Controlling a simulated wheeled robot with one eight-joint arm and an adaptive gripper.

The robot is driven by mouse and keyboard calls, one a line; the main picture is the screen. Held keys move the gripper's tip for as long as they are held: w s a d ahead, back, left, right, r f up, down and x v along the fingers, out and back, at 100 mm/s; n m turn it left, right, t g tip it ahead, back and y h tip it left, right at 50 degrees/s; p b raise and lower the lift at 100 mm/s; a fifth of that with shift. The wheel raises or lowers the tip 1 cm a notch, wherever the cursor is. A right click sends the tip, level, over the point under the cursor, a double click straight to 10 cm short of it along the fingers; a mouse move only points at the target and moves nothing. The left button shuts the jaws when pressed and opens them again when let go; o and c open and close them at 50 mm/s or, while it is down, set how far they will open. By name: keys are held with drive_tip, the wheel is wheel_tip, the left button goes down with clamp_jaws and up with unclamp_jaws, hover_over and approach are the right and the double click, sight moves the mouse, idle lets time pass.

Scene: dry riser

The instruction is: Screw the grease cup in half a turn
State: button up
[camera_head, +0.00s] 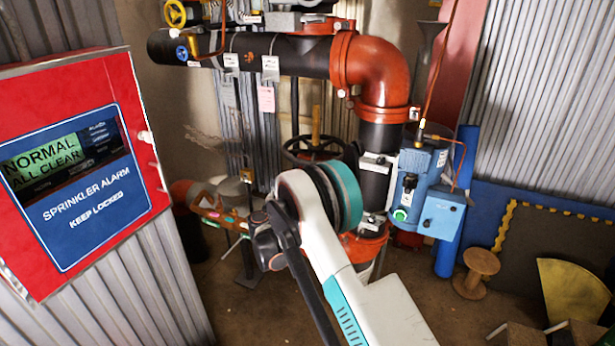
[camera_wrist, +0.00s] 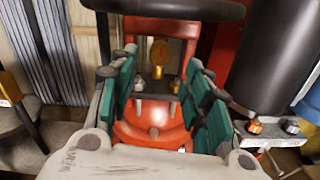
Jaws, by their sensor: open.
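A small brass fitting with a round head (camera_wrist: 160,52), which looks like the grease cup, stands in front of the red valve yoke in the wrist view. My gripper (camera_wrist: 161,66) is open, with teal-padded fingers to the left and right of the fitting. The fitting lies between the fingertips in the picture; I see gaps on both sides and no contact. How far the tips are from it in depth is hard to tell. In the head view my arm hides the gripper and the fitting.
A black handwheel (camera_head: 315,150) sits above the work spot; its rim (camera_wrist: 165,9) crosses the top of the wrist view. A dark vertical pipe (camera_wrist: 277,55) stands close on the right. A blue actuator box (camera_head: 440,213) and a red alarm panel (camera_head: 75,170) flank the arm.

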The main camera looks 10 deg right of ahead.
drive_tip(key=b+x, duration=0.2)
drive_tip(key=x, duration=0.6)
drive_tip(key=shift+w+d, duration=0.1)
clamp_jaws()
